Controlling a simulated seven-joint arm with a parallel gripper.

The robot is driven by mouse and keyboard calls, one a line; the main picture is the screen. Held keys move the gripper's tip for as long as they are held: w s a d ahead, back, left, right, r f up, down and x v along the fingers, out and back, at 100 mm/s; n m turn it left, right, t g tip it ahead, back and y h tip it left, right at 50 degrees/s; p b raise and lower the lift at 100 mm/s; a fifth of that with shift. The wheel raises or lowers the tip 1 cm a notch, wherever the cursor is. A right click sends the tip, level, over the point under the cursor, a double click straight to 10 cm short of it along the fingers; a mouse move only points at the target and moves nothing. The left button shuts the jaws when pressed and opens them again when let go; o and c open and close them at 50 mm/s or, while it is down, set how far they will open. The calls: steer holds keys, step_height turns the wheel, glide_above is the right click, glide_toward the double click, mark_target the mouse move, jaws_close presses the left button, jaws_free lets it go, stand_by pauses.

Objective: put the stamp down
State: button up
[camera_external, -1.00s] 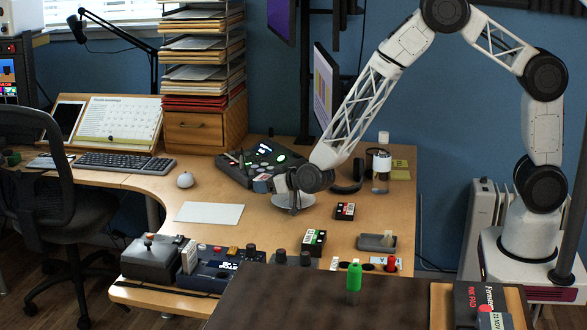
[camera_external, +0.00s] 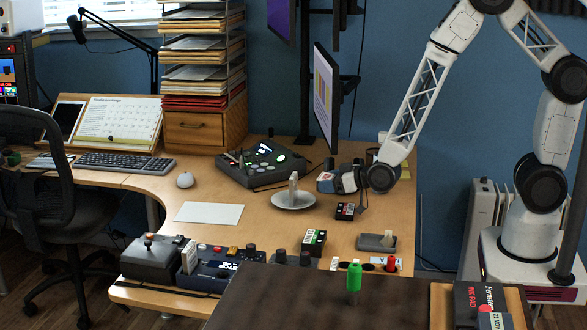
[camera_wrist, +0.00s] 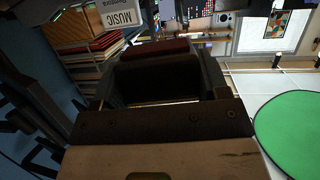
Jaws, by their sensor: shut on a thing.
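My gripper (camera_external: 338,181) is above the right side of the desk, right of a round pale dish (camera_external: 293,201), and points left. The stamp's outline is hard to make out there. The held thing appears clear of the desk.
A pale upright piece (camera_external: 293,184) stands on the dish. A black box with a red label (camera_external: 345,211) lies below my gripper. A green-marked box (camera_external: 313,242) and a grey tray (camera_external: 376,242) are nearer the front. Bare desk (camera_external: 265,222) lies around the dish.

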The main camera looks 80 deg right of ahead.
steer(key=s+a+n+y, duration=0.1)
steer(key=s+y, duration=0.1)
steer(key=s, duration=1.7)
steer(key=shift+s+f, duration=0.15)
steer(key=shift+s, duration=0.25)
steer(key=shift+a+f, duration=0.1)
glide_above(390, 227)
steer(key=shift+f, duration=2.8)
steer(key=shift+f, duration=0.15)
steer(key=shift+f, duration=1.75)
steer(key=shift+f, duration=0.2)
steer(key=o, duration=0.9)
steer(key=shift+v, duration=3.9)
